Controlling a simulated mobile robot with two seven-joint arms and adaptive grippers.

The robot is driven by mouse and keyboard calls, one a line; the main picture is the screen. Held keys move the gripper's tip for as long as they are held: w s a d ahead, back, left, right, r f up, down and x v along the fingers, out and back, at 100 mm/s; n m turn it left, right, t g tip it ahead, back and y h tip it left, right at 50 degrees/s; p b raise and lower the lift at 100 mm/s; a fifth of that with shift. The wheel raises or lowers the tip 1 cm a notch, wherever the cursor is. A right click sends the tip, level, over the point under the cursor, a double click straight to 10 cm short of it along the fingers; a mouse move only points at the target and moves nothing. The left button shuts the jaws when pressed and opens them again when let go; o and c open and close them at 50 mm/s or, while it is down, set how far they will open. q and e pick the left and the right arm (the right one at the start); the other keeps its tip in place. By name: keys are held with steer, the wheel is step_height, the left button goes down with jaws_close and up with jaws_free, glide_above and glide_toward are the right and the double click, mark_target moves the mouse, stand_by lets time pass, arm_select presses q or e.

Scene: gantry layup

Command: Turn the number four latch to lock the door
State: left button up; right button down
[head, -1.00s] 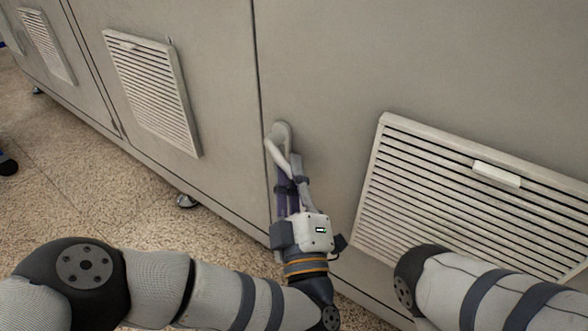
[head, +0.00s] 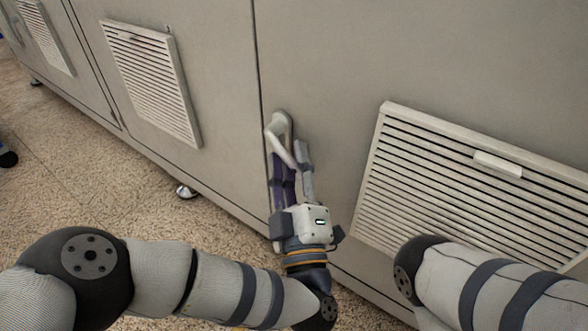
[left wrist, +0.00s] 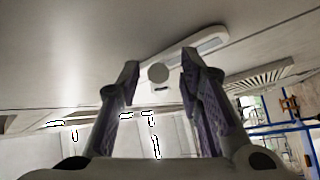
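A pale latch (head: 274,129) with a rounded backplate and a lever is mounted on a grey cabinet door (head: 330,90), beside the vertical door seam. Its lever slants down to the right. No number on it is readable. My left gripper (head: 292,165) is just below the latch, fingers pointing up at it, and the lever's lower end reaches between or in front of the fingertips. In the left wrist view the left gripper (left wrist: 160,76) is open, with the lever's round end (left wrist: 158,73) seen between the fingertips; contact cannot be told. My right gripper is out of view.
A large louvred vent (head: 450,190) is on the door to the right of the latch. Another vent (head: 152,85) is on the panel to the left. Speckled floor (head: 100,165) lies clear in front of the cabinets, with a levelling foot (head: 186,191) at the cabinet base.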

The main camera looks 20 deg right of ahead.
arm_select(q)
steer(key=v, duration=1.1)
steer(key=shift+s, duration=0.3)
steer(key=shift+f, duration=0.2)
